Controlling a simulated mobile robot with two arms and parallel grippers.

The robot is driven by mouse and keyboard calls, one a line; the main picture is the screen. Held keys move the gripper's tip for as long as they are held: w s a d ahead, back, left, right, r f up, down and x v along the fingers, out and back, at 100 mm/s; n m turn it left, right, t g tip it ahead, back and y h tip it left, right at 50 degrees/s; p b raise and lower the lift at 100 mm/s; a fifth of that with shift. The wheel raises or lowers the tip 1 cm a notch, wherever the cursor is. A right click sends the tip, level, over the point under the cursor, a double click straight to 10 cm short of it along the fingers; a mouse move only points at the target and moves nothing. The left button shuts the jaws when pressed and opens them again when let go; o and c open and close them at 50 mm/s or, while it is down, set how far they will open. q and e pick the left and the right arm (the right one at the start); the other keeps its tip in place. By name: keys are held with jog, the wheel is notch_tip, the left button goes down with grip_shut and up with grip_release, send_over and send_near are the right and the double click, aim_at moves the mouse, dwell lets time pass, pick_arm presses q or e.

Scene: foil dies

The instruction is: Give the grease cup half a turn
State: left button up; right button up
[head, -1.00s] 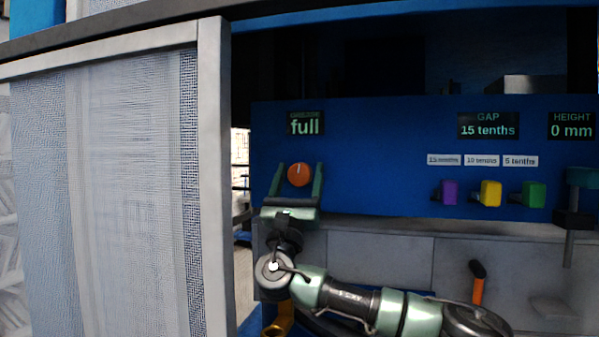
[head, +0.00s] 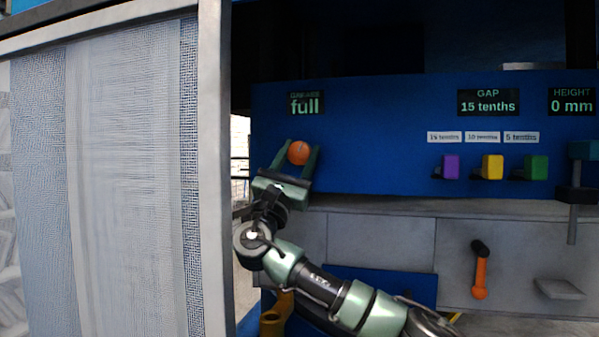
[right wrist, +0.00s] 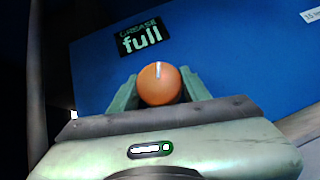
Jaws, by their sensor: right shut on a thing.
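The grease cup is an orange round knob (head: 299,153) on the blue panel, below a display (head: 306,103) that reads "full". It also shows in the right wrist view (right wrist: 160,88), with a pale mark at its upper edge. My right gripper (head: 298,157) has one finger on each side of the knob and is shut on it. The gripper is tilted to the right in the head view. In the right wrist view the green fingers flank the knob. My left gripper is not in view.
A gap display (head: 488,102) reads 15 tenths and a height display (head: 571,101) reads 0 mm. Purple (head: 450,167), yellow (head: 492,167) and green (head: 536,167) blocks stick out at right. A mesh guard panel (head: 130,180) stands at left. An orange-handled lever (head: 480,275) is lower right.

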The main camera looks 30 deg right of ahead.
jog(key=m+g, duration=0.2)
jog(key=m+g+h+b, duration=0.1)
jog(key=m+g, duration=0.1)
jog(key=shift+a+f+m, duration=0.1)
jog(key=shift+f+m, duration=0.1)
jog(key=shift+m, duration=0.2)
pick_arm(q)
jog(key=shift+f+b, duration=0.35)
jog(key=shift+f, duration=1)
pick_arm(e)
jog(key=shift+r+m+g, duration=0.15)
jog(key=shift+m+g, duration=1.45)
jog(key=shift+m, duration=0.1)
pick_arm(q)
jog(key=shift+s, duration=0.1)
pick_arm(e)
jog(key=shift+g, duration=0.3)
jog(key=o, duration=1.4)
jog(key=shift+c, duration=0.2)
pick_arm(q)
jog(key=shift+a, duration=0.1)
pick_arm(e)
jog(key=shift+r, duration=0.15)
